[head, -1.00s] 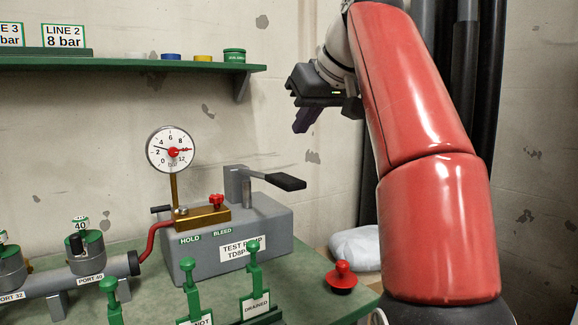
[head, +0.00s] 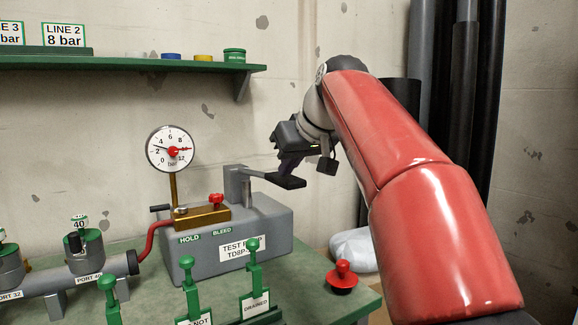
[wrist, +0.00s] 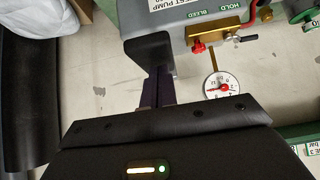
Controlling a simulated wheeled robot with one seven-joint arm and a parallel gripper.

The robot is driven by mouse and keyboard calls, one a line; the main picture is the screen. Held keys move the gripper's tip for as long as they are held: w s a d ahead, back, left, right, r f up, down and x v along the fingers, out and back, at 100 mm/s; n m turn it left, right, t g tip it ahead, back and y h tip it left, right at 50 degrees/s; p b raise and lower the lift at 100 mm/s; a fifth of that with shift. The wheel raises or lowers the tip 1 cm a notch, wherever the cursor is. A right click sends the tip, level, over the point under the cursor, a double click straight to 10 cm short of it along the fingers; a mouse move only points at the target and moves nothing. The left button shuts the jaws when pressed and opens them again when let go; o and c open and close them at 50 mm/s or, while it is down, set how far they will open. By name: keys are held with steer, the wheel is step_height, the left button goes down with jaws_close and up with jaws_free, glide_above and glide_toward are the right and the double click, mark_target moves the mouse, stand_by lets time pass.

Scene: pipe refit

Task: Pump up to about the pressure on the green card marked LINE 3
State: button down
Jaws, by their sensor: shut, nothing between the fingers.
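The test pump (head: 240,232) is a grey box on the green bench. Its lever has a black grip (head: 287,181), pointing right. The round white gauge (head: 173,149) has a red pointer near 10 and a black needle seemingly between 2 and 3. In the wrist view, my fingers (wrist: 157,95) line up with the black grip (wrist: 147,52).
A red valve knob (head: 216,200) sits on the brass block by the HOLD and BLEED labels. A red button (head: 342,275) and several green-handled levers (head: 253,262) stand in front. Black pipes (head: 470,90) stand behind my arm.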

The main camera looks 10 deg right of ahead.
mark_target(293, 189)
steer(key=shift+f, duration=0.1)
step_height(293, 189, down, 10)
steer(key=t+y+b, duration=0.1)
steer(key=t+b, duration=0.2)
steer(key=b, duration=1.3)
steer(key=shift+s+d, duration=0.15)
steer(key=shift+s, duration=0.2)
steer(key=shift+t, duration=0.3)
steer(key=r+p, duration=0.2)
steer(key=r, duration=0.1)
steer(key=s+r+p, duration=0.1)
steer(key=r+p, duration=0.1)
steer(key=p+v, duration=0.1)
steer(key=v, duration=0.9)
steer(key=shift+d+r, duration=0.15)
steer(key=shift+r, duration=0.25)
steer(key=shift+s, duration=0.1)
